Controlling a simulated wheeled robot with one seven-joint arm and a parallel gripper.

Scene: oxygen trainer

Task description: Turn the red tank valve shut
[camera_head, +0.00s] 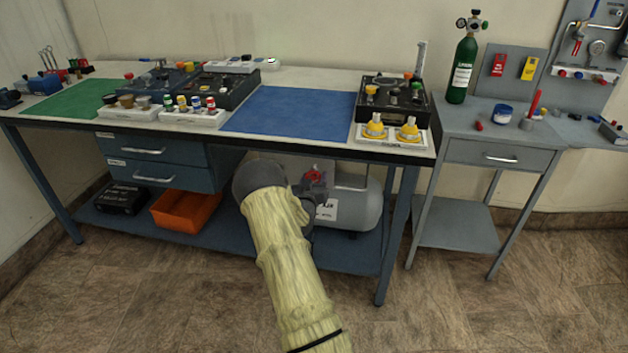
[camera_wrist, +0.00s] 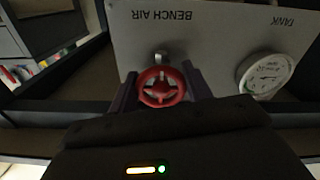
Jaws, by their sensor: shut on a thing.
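The red tank valve (camera_head: 314,179) is a red handwheel in front of the grey air tank (camera_head: 362,205) under the workbench. In the wrist view the red handwheel (camera_wrist: 161,87) sits between the two dark fingers of my gripper (camera_wrist: 160,88). The gripper is shut on the wheel's rim from both sides. A small metal stem shows just beyond the wheel. In the head view my arm reaches under the bench, and my gripper (camera_head: 312,192) is partly hidden near the valve.
A panel marked BENCH AIR (camera_wrist: 200,30) lies behind the wheel, with a round gauge (camera_wrist: 265,73) to the right by the word TANK. The workbench top (camera_head: 320,82) is above my arm. An orange bin (camera_head: 184,211) and drawers (camera_head: 155,160) are left under the bench.

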